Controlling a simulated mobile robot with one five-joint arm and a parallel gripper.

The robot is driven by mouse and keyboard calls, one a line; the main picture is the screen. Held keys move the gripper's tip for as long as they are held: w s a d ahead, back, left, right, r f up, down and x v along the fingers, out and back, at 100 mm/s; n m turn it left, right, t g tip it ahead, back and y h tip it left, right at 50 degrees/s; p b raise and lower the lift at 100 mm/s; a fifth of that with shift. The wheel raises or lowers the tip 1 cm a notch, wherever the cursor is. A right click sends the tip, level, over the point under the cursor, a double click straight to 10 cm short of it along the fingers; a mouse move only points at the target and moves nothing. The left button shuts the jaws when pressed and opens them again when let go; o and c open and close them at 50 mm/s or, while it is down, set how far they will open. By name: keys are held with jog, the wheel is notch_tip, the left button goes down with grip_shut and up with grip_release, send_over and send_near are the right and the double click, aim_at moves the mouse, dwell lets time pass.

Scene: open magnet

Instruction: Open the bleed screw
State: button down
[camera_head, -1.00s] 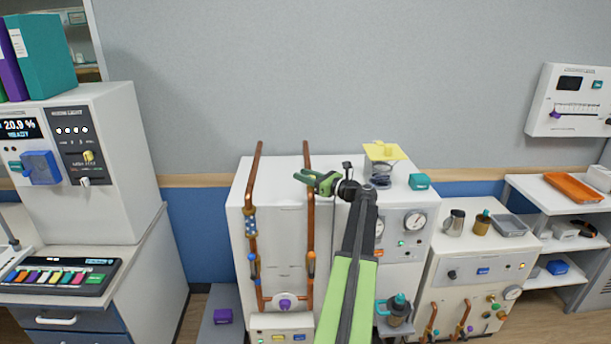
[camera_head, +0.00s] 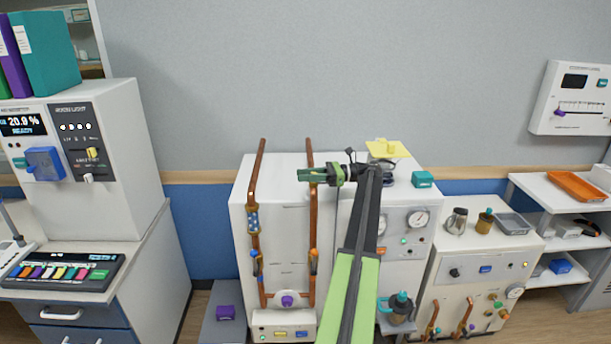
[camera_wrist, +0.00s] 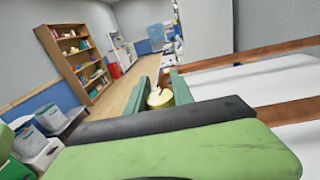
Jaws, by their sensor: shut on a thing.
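My gripper (camera_head: 308,175) is at the upper part of the right copper pipe (camera_head: 311,215) on the white cabinet, with its green jaws pointing left. The wrist view shows the jaws shut on a small pale-yellow round piece (camera_wrist: 160,97) with a darker spot on top. I cannot tell from its look whether this is the bleed screw. In the head view the jaws are seen nearly edge-on and hide the piece.
A left copper pipe (camera_head: 252,222) runs up beside the right one. Purple knob (camera_head: 287,300) sits below between them. A yellow plate (camera_head: 388,149) and a teal box (camera_head: 422,179) are on the cabinet's right top. A white console (camera_head: 105,165) stands left.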

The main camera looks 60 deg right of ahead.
dwell(0.4)
jog(key=c, duration=1.1)
grip_release()
jog(key=shift+n, duration=0.3)
